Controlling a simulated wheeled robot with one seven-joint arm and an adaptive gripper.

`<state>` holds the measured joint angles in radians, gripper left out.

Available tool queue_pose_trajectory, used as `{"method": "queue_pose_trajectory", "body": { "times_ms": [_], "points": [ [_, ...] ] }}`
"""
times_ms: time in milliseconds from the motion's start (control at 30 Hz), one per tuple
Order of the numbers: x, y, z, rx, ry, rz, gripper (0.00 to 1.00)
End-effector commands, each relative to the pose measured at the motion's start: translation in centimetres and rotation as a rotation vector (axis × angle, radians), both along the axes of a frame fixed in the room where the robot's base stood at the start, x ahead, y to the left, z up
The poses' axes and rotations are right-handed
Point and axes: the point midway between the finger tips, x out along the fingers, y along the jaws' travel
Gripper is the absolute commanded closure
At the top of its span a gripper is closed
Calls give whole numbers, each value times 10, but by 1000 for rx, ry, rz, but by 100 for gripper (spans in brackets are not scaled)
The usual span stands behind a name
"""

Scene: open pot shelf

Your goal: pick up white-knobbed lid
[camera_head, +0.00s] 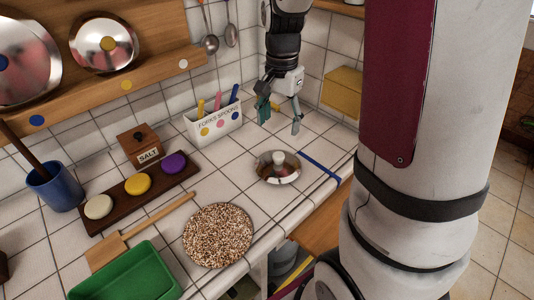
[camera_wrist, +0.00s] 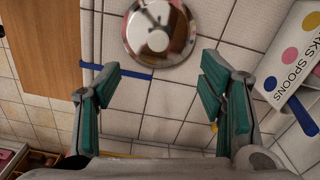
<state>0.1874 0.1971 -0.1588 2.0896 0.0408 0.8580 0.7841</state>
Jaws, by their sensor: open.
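The white-knobbed lid (camera_head: 270,172) is a round shiny metal lid lying on the white tiled counter, its white knob facing up. In the wrist view the lid (camera_wrist: 172,38) shows at the top centre, with the knob in its middle. My gripper (camera_head: 281,120) hangs above the counter, behind the lid in the head view, pointing down with its fingers spread and nothing between them. In the wrist view my gripper (camera_wrist: 164,95) shows two teal-padded fingers wide apart, and the lid lies beyond the fingertips, apart from them.
A white cutlery holder (camera_head: 214,126) stands left of my gripper. A blue strip (camera_head: 320,166) lies right of the lid, near the counter's front edge. A speckled round mat (camera_head: 218,235) lies at front left. A yellow box (camera_head: 343,92) stands behind right. Two other lids lean on the shelf.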

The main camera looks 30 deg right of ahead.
Motion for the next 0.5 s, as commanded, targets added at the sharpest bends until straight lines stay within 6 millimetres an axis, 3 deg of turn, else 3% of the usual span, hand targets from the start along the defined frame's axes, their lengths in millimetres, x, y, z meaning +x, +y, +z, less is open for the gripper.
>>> {"method": "queue_pose_trajectory", "body": {
  "times_ms": [300,500],
  "points": [
    [-1,1,-58,2,4,3,37],
    [-1,1,-71,1,1,4,37]
  ]
}}
